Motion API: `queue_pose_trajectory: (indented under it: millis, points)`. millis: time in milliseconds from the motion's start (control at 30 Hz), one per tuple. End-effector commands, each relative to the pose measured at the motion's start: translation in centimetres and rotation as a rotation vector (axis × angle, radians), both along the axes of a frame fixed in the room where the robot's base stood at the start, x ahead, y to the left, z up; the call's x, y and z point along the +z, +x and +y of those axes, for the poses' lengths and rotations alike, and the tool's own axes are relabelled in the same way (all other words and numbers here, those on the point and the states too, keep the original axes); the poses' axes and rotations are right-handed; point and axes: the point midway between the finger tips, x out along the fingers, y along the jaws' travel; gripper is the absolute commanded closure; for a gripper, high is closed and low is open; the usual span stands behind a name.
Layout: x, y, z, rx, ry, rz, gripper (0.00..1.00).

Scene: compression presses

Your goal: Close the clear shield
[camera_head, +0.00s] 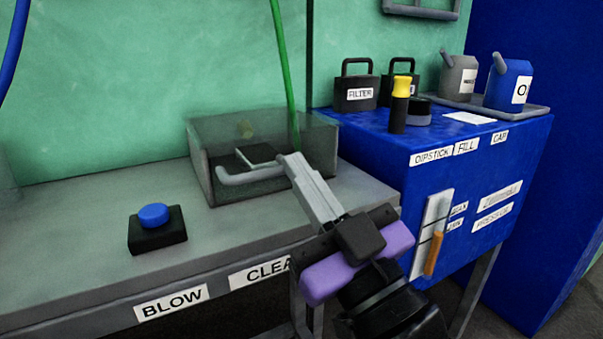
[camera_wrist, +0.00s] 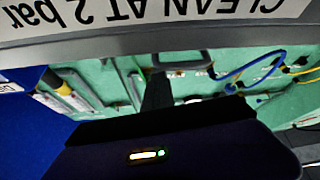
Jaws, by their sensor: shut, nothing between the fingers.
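The clear shield (camera_head: 320,145) is a see-through box on the grey bench, with small dark and light items visible inside it. A light grey bar handle (camera_head: 250,177) runs along its front. My gripper (camera_head: 291,160) is shut and empty, with its fingertips by the right end of the handle. I cannot tell if they touch it. My fingers hide part of the shield's front right. The wrist view does not clearly show the shield or the handle. It shows a "CLEAN AT 2 bar" label (camera_wrist: 150,18) upside down.
A blue button (camera_head: 155,214) on a black base sits left on the grey bench (camera_head: 100,225). A blue cabinet (camera_head: 385,155) at right carries black cases, a yellow-topped tool (camera_head: 400,100) and oil cans (camera_head: 508,83). A green hose (camera_head: 282,65) hangs down behind the shield.

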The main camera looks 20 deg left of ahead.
Motion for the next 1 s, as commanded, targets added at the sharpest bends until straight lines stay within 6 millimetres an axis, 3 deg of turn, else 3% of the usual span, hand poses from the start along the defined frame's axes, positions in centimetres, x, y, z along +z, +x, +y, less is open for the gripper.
queue_pose_trajectory:
  millis: [33, 167, 500, 767, 900, 1000]
  points:
    - [-2.1, 0.6, 0.5, 0.002, -0.030, 0.037, 1.00]
    - [-2.4, 0.2, -0.1, 0.001, -0.029, 0.036, 1.00]
    - [-3.4, -3.1, -4.2, -0.002, -0.006, 0.012, 1.00]
    - [-3.3, -4.3, -5.7, 0.005, 0.024, 0.016, 1.00]
    - [-1.7, -3.4, -8.3, -0.059, 0.132, 0.021, 1.00]
    - [-3.2, -2.6, -11.3, -0.147, 0.208, 0.064, 1.00]
